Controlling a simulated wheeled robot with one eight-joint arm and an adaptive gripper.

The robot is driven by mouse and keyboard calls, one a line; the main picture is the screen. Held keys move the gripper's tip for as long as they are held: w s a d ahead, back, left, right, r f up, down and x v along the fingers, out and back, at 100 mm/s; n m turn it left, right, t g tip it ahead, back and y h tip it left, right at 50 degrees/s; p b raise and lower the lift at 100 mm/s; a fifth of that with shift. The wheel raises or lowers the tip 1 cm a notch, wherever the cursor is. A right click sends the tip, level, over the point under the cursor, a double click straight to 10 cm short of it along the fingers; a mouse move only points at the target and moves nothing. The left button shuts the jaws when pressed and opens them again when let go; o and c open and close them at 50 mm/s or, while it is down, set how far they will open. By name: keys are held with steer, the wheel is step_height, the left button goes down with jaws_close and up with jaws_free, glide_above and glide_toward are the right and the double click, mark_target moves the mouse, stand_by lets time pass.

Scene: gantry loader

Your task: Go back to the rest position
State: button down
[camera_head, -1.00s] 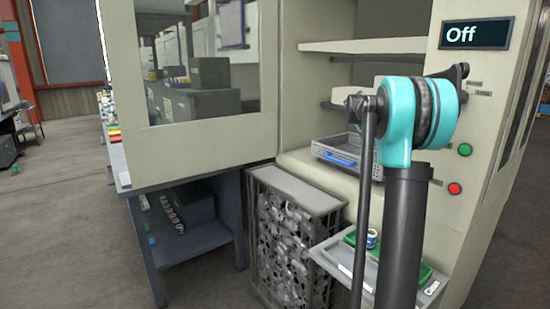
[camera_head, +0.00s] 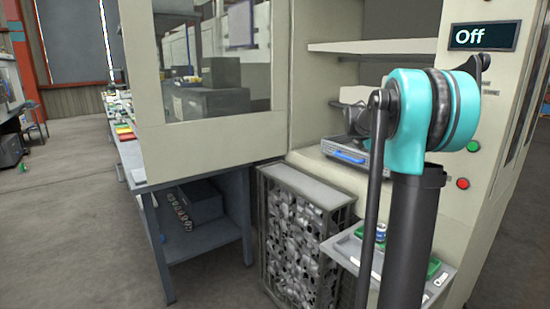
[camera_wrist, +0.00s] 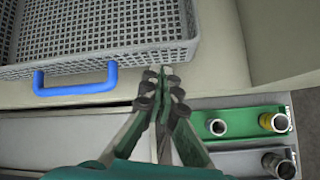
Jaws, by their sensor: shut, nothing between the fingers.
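My gripper (camera_wrist: 160,80) shows in the wrist view with its green fingers closed together and nothing between them. In the head view my turquoise and dark arm stands in the right half, and I cannot make out the gripper there.
The basket (camera_head: 375,160) sits in the open bay of the machine (camera_head: 210,150), whose display (camera_head: 485,36) reads "Off". A wire cage (camera_head: 305,235) of metal parts stands below. A side shelf (camera_head: 345,248) holds green trays. Grey floor (camera_head: 75,220) is clear at left.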

steer(key=s+a+f+m+y, duration=0.2)
steer(key=s+a+f+m, duration=0.4)
steer(key=s, duration=0.7)
steer(key=s+a+f+m+y, duration=0.2)
steer(key=s+a+f+m, duration=0.5)
steer(key=s+f, duration=0.4)
steer(key=s+a+f+m+y, duration=0.2)
steer(key=s+a+f+m, duration=0.5)
steer(key=s, duration=0.8)
step_height(320, 180, down, 2)
steer(key=shift+s+f+m+g, duration=0.1)
steer(key=shift+s+m+g, duration=0.1)
steer(key=shift+m+g, duration=0.35)
